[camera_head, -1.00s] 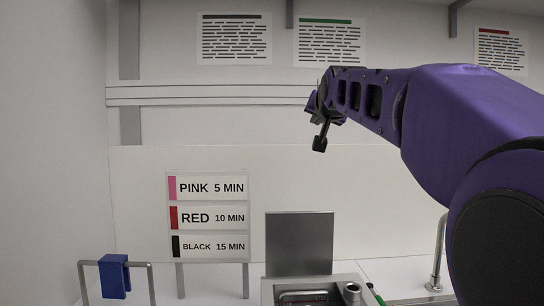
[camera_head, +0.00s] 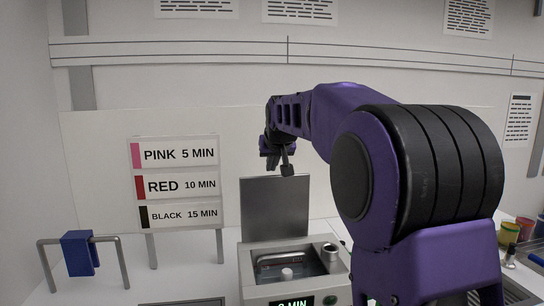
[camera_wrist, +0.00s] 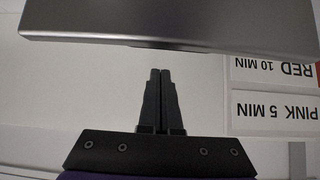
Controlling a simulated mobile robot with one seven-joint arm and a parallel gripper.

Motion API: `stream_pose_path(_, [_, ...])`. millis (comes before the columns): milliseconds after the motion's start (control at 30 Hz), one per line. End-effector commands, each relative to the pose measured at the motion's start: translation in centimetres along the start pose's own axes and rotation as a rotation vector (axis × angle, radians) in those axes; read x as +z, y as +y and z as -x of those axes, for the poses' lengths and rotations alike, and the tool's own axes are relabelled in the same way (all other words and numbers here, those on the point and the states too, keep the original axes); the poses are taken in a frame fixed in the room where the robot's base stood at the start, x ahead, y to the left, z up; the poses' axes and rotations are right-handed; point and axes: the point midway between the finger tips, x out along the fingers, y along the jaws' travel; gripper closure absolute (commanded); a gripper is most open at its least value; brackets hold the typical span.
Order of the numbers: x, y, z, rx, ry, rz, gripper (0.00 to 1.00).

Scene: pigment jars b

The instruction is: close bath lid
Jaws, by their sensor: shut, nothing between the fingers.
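The bath (camera_head: 252,262) is a grey box with an open top, low in the middle of the head view. Its lid (camera_head: 275,208) is a flat grey panel standing upright at the back of the opening. Inside the bath a tray or basket and a small pale knob (camera_head: 287,273) show. My gripper (camera_head: 287,170) is just above the lid's top edge in the head view, with its fingers together and empty. In the wrist view the closed fingers (camera_wrist: 160,72) point toward the lid's edge (camera_wrist: 170,22), with a small gap visible. Whether they touch cannot be told.
A sign board (camera_head: 180,184) with pink, red and black times stands left of the bath. Coloured jars (camera_head: 509,233) stand at the far right. My arm covers the area right of the bath.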

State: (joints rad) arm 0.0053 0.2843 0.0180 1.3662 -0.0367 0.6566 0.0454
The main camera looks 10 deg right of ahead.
Motion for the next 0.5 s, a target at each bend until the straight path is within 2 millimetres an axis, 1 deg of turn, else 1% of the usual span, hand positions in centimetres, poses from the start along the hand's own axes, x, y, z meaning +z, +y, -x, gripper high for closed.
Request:
stream_pose_path(33, [0.0,0.0,-1.0,0.0,-0.002,0.0,1.0])
stream_pose_path(67, [0.1,0.0,-1.4,0.0,-0.002,0.0,1.0])
stream_pose_path(100, [0.6,0.0,-0.5,0.0,0.002,0.0,1.0])
stream_pose_path(200, [1.6,0.0,0.3,0.0,0.003,0.0,1.0])
stream_pose_path(333, [2.5,0.0,1.1,0.0,0.001,0.0,1.0])
stream_pose_path(500, [3.1,0.0,1.5,0.0,0.001,-0.001,1.0])
